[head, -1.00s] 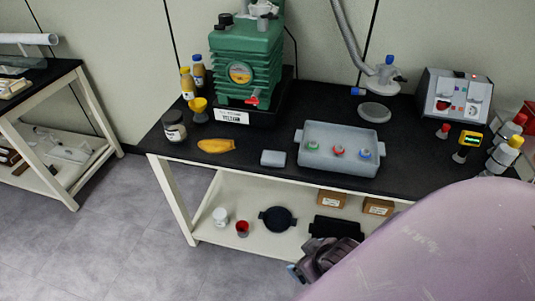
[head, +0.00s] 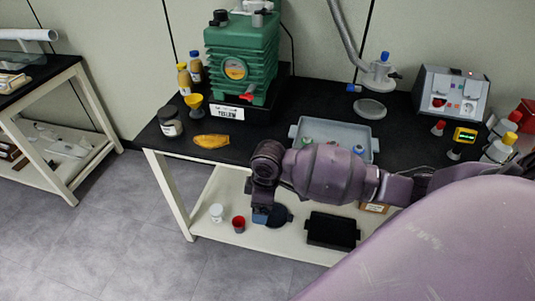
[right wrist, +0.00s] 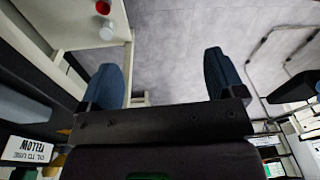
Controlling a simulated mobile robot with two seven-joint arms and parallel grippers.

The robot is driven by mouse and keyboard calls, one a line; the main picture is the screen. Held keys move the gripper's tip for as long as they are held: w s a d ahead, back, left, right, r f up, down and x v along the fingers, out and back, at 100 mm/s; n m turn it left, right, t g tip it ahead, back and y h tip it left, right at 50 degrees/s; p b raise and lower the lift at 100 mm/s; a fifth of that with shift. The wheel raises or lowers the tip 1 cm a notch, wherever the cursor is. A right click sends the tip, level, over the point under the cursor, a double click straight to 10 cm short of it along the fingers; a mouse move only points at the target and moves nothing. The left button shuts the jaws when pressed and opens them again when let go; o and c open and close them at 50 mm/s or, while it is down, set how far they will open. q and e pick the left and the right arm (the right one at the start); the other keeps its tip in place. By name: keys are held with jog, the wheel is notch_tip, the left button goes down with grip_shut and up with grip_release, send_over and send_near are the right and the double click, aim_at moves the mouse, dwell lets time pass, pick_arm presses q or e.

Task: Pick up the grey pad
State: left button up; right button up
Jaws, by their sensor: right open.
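The grey pad is not visible in the head view now; my right arm covers the spot on the black bench top (head: 180,150) where it lay earlier. A pale grey shape (right wrist: 20,103) shows at the left of the right wrist view; I cannot tell whether it is the pad. My right gripper (head: 262,215) hangs pointing down in front of the bench edge. In the right wrist view its two blue fingers (right wrist: 168,75) are wide apart with nothing between them, floor beyond. My left gripper is out of view.
A grey tray (head: 296,131) stands partly behind my arm. A yellow cloth-like item (head: 211,141), dark jar (head: 170,122) and green pump (head: 240,65) are to the left. The lower shelf holds a red cup (head: 239,224), white jar (head: 216,212) and black tray (head: 332,231).

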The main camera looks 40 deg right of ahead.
jog(key=w+d+r+h, duration=0.1)
jog(key=w+d+r, duration=1.1)
jog(key=w+d, duration=0.1)
jog(key=shift+m, duration=0.4)
jog(key=f, duration=0.4)
jog(key=shift+a+f+b, duration=0.15)
jog(key=shift+a+b, duration=0.1)
jog(key=shift+b, duration=0.15)
jog(key=shift+w+f, duration=0.1)
jog(key=shift+f, duration=0.3)
jog(key=shift+w+f, duration=0.1)
jog(key=shift+f, duration=0.25)
jog(key=f, duration=0.1)
jog(key=f+b, duration=0.1)
jog(key=w+f, duration=0.1)
jog(key=f, duration=0.1)
jog(key=shift+a+f, duration=0.1)
jog(key=shift+a, duration=0.15)
jog(key=shift+f, duration=0.3)
jog(key=shift+c, duration=0.3)
